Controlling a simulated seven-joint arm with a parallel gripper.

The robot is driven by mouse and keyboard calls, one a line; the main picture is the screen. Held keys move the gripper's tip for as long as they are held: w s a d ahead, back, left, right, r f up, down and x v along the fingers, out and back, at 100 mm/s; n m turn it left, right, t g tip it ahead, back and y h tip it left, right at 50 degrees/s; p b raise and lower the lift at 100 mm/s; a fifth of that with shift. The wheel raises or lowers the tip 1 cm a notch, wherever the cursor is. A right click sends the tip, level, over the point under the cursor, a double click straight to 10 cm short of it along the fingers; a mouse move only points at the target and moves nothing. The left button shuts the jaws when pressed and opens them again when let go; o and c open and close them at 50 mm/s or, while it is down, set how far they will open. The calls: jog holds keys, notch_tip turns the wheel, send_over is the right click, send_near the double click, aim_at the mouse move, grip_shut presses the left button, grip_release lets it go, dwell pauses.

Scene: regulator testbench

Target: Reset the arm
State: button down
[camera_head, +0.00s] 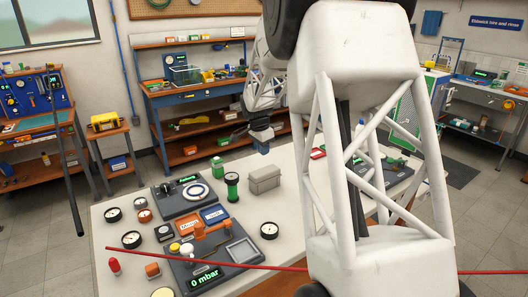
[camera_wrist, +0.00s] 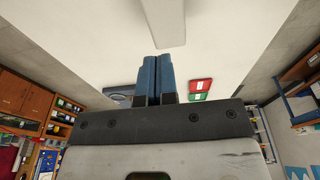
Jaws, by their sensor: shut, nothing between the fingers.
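My gripper (camera_head: 262,147) hangs over the white bench (camera_head: 275,209), above and behind the grey lidded box (camera_head: 264,179) in the head view. Its blue fingers are shut against each other with nothing between them, as the wrist view shows (camera_wrist: 155,78). My white lattice arm link fills the right middle of the head view and hides part of the bench.
A thin red line (camera_head: 250,266) crosses the front. Red and green cards (camera_wrist: 200,89) lie beyond my fingers.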

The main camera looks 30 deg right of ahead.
dwell(0.4)
jog(key=s+a+r+n+t, duration=0.1)
jog(key=s+a+r+n, duration=0.45)
jog(key=s+a, duration=0.45)
jog(key=s+a+r+n+t, duration=0.1)
jog(key=s+a+r+n, duration=0.4)
jog(key=s+a, duration=0.5)
jog(key=s+a+f+n+y, duration=0.1)
jog(key=s+a+n, duration=0.2)
jog(key=s+a, duration=0.3)
jog(key=s+a+n+y, duration=0.1)
jog(key=s+a+n, duration=0.3)
jog(key=s, duration=1.1)
jog(key=a, duration=0.3)
jog(key=shift+s+f+t, duration=0.25)
jog(key=shift+f+t, duration=0.1)
jog(key=shift+t, duration=0.05)
jog(key=shift+c, duration=0.8)
grip_release()
